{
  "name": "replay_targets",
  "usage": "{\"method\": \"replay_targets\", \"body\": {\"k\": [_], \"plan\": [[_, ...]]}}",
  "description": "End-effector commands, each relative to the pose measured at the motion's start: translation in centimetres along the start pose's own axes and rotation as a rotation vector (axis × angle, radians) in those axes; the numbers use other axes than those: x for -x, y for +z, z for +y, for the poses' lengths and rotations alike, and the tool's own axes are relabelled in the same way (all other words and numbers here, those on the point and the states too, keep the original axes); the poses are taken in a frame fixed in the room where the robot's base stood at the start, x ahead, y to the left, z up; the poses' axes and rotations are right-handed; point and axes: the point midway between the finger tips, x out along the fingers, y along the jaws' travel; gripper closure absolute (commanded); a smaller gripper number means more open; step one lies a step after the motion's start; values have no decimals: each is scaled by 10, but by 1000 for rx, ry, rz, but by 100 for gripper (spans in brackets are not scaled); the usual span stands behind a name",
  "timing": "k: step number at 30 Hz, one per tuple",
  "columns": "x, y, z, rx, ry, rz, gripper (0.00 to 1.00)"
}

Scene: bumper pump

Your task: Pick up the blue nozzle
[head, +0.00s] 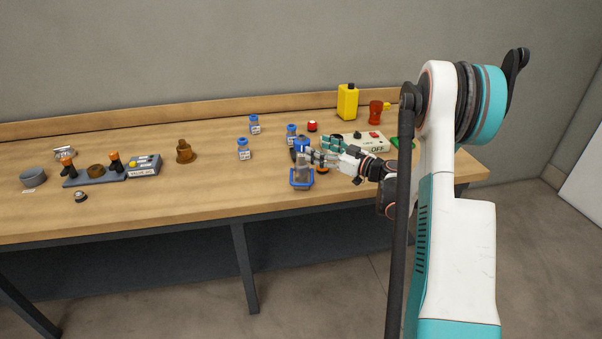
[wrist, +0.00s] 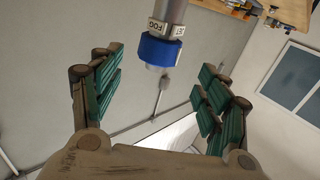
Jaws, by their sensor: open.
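The blue nozzle (wrist: 160,50) shows in the wrist view as a blue collar with a pale tip on a grey barrel. The barrel carries white labels, one reading "FOG". It lies between my spread fingers, with clear gaps on both sides and no contact visible. In the head view a blue top (head: 301,143) shows beside my fingers, above a grey and blue body. My gripper (head: 314,156) is open at the table's right part; its fingers also show in the wrist view (wrist: 160,93). My fingers partly hide the blue top and body in the head view.
Several blue-capped bottles (head: 243,149) stand left of my gripper. A blue-framed holder (head: 301,180) is just in front. A yellow bottle (head: 347,102), a red-brown cup (head: 375,112) and a switch box (head: 372,143) are behind, to the right. The wooden table's (head: 210,205) front left-middle is clear.

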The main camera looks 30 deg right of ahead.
Motion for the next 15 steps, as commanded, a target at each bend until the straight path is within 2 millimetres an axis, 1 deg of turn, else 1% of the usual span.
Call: {"method": "replay_targets", "body": {"k": [1, 3, 6, 11, 15], "plan": [[-9, 1, 0, 0, -2, 0, 31], [-18, 1, 0, -1, -2, 0, 31], [-25, 1, 0, -1, 0, 0, 31], [-32, 1, 0, -1, -1, -1, 31], [-47, 4, 1, -1, -2, -1, 31]]}}
